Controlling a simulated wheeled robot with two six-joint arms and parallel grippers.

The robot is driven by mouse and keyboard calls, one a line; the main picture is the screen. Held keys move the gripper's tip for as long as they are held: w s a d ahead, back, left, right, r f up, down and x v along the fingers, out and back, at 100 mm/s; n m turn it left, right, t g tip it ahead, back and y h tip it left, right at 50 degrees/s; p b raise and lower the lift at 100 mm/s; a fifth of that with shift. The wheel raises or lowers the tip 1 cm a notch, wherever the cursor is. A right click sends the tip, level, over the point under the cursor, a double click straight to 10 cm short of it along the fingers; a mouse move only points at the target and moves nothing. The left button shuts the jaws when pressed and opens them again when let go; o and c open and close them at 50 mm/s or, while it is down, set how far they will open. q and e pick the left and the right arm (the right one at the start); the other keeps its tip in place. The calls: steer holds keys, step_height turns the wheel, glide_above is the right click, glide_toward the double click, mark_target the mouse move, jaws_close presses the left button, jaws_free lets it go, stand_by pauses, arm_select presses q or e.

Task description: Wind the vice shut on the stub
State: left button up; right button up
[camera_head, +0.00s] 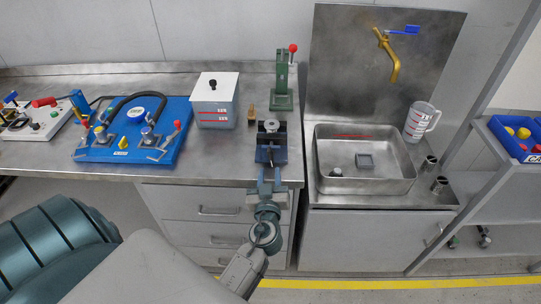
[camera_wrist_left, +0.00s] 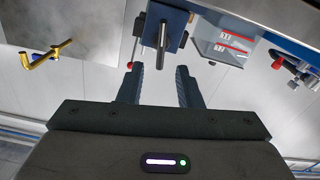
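The vice (camera_head: 266,156) is a dark blue block at the front edge of the steel bench. A round grey metal piece, which looks like the stub (camera_head: 271,126), sits at its top. In the left wrist view the vice (camera_wrist_left: 173,22) is at the top, with a grey bar (camera_wrist_left: 162,40) sticking out towards me. My left gripper (camera_head: 269,178) is just in front of the vice. In the left wrist view its fingers (camera_wrist_left: 159,72) are apart with nothing between them, and the bar lies ahead of the gap. The jaw gap cannot be made out. My right gripper is not in view.
A green press (camera_head: 283,82) with a red knob stands behind the vice. A small brass piece (camera_head: 251,114) and a grey box (camera_head: 214,100) are to its left, then a blue pump board (camera_head: 128,152). A steel sink (camera_head: 338,186) lies right, with a jug (camera_head: 419,122) beside it.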

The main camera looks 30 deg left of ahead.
mark_target(270, 158)
arm_select(q)
steer(key=p+x, duration=0.2)
steer(key=x, duration=0.4)
steer(key=shift+r, duration=0.1)
steer(key=shift+w+a, duration=0.25)
steer(key=shift+w, duration=0.1)
jaws_close()
